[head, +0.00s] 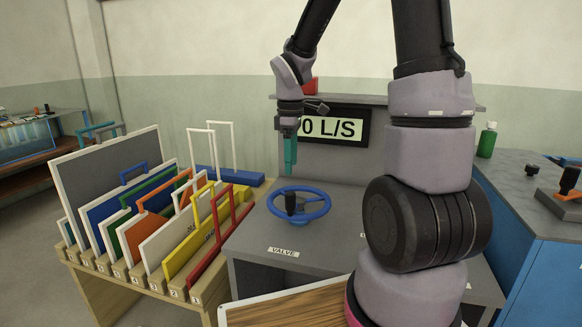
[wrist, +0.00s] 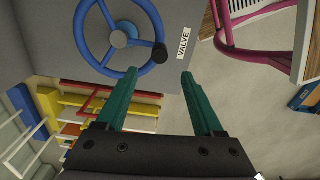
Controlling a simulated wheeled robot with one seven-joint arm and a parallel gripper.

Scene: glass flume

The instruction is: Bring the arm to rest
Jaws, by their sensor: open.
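My gripper (head: 289,155) hangs from my raised arm above the grey valve bench in the head view, its green fingers pointing down. In the wrist view my gripper (wrist: 160,88) shows its two fingers spread apart with nothing between them. The blue valve wheel (head: 298,203) with a dark knob lies below the fingers. It also shows in the wrist view (wrist: 88,60), beyond the fingertips, and the fingers look apart from it. My arm bends up and over from the right of the head view.
A wooden rack (head: 136,290) of coloured framed panels stands left of the bench. A flow display (head: 340,127) stands behind the wheel. A blue-sided bench (head: 530,225) with a lever is at right.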

